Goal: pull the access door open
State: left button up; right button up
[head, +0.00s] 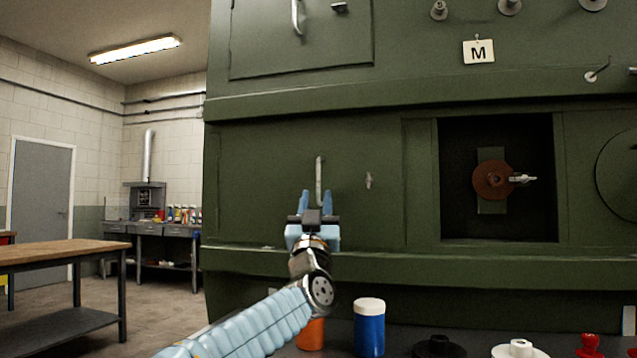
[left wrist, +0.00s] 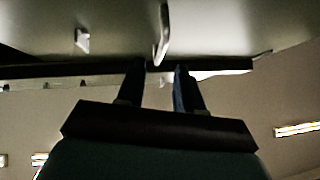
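The access door (head: 265,185) is a flat dark green panel in the green fuselage wall, and it looks shut in the head view. It carries an upright pale bar handle (head: 319,180), with a small latch-like fitting (head: 368,180) to its right. My left gripper (head: 315,198) is in front of the door, just below the handle in the head view, with its blue fingers apart. In the left wrist view, the handle (left wrist: 162,35) points toward the gap between the open fingers (left wrist: 159,68). I cannot tell whether they touch it. My right gripper is not in view.
An open dark recess with a rusty disc (head: 488,181) lies right of the door. An upper panel (head: 300,45) has its own handle. A ledge (head: 450,268) runs below the door. A blue white-capped bottle (head: 369,330) and small parts stand below. A wooden-topped table (head: 60,250) stands left.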

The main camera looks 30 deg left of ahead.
aim_at(319, 183)
pick_arm(q)
jog(key=p+x, duration=0.2)
jog(key=x, duration=0.3)
jog(key=shift+w+r, duration=0.1)
jog(key=shift+r, duration=0.05)
jog(key=shift+c, duration=0.5)
grip_shut()
